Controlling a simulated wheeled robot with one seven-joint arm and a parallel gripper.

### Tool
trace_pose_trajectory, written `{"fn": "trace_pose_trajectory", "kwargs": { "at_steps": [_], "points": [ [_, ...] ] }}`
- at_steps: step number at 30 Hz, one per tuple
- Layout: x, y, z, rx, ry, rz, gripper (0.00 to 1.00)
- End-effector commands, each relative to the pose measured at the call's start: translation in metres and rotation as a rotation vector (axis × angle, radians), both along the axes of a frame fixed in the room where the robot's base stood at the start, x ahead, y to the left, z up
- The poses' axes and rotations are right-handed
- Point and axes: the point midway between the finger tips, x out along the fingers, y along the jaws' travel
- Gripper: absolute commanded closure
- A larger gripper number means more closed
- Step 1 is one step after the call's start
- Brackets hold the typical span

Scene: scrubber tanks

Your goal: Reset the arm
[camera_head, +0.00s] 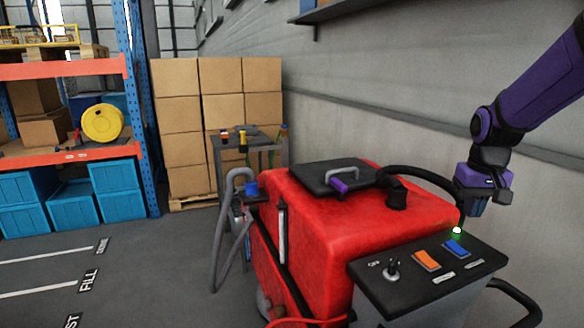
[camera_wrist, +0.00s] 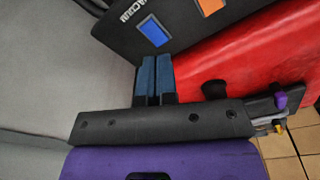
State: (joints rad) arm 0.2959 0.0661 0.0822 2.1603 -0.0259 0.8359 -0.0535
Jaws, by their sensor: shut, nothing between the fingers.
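My purple and black arm (camera_head: 540,85) reaches in from the upper right. My gripper (camera_head: 470,205) hangs just above the far right end of the scrubber's control panel (camera_head: 380,285). In the wrist view its two blue fingers (camera_wrist: 155,62) lie side by side, shut with nothing between them. A blue switch (camera_head: 455,248) on the panel lies close below my gripper; it also shows just past the fingertips in the wrist view (camera_wrist: 154,33). I cannot tell whether the fingers touch the panel. A small green light (camera_head: 457,231) glows by the blue switch.
The red scrubber tank (camera_head: 340,225) carries a black lid (camera_head: 335,178) with a grey handle. An orange switch (camera_head: 427,260) and a knob (camera_head: 391,268) sit on the panel. A grey wall (camera_head: 400,90) stands close behind. Stacked cartons (camera_head: 220,110) and a shelf rack (camera_head: 70,155) stand left.

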Motion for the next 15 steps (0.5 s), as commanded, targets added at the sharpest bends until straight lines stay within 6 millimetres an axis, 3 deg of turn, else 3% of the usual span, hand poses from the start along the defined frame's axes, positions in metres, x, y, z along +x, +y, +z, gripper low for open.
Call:
{"fn": "trace_pose_trajectory", "kwargs": {
  "at_steps": [1,6,15],
  "points": [
    [-0.011,0.009,0.014,-0.008,-0.025,0.009,1.0],
    [-0.047,0.033,0.047,-0.024,-0.088,0.035,1.0],
    [-0.119,0.067,0.085,-0.034,-0.205,0.077,1.0]
  ]
}}
